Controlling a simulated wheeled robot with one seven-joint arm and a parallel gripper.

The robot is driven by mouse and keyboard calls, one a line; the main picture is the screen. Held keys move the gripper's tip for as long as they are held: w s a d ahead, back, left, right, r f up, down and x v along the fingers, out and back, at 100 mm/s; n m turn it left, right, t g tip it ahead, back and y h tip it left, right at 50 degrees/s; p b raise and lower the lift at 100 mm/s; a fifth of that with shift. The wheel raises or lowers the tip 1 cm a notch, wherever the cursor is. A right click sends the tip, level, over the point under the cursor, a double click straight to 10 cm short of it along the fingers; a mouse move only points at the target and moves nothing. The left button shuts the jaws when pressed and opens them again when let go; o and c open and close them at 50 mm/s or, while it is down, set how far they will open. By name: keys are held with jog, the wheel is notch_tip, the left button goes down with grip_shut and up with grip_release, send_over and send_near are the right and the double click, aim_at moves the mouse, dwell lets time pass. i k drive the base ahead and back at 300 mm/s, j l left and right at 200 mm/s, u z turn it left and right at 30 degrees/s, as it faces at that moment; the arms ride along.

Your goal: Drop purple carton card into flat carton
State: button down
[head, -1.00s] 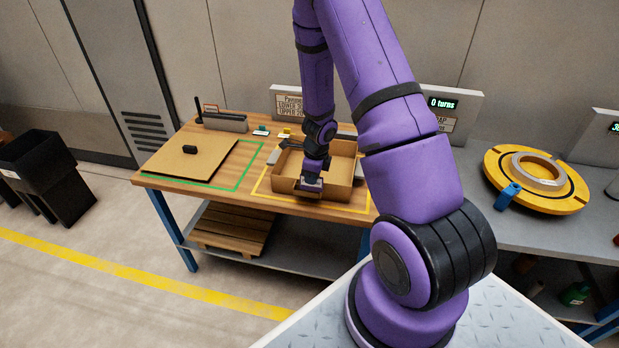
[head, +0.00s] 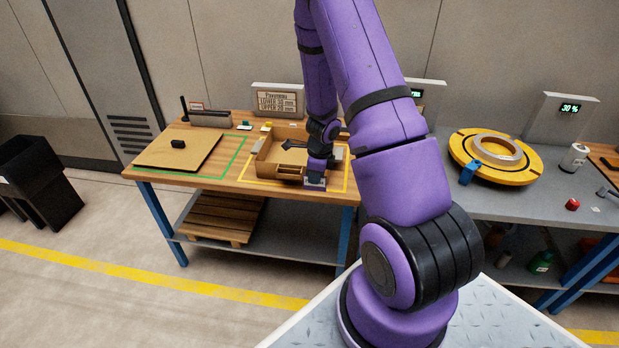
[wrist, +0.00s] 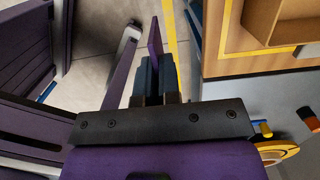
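The open, shallow brown carton (head: 262,168) sits inside a yellow outline on the wooden bench. A corner of it also shows at the upper right of the wrist view (wrist: 262,22). My gripper (head: 316,182) is at the carton's front right corner in the head view. In the wrist view my gripper (wrist: 154,72) is shut on a thin purple card (wrist: 155,38), which sticks out past the fingertips. There the card is to the left of the carton, apart from it, with floor behind. The card cannot be made out in the head view.
A flat brown board (head: 190,148) with a black block (head: 178,144) lies in a green outline on the left. A yellow turntable (head: 460,155) with a grey ring stands on the right bench. A sign (head: 278,99) stands behind the carton.

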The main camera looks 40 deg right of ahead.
aim_at(300, 159)
jog(key=i+z, duration=0.3)
jog(key=i, duration=0.2)
jog(key=i+z, duration=0.25)
jog(key=i, duration=0.25)
jog(key=j, duration=0.05)
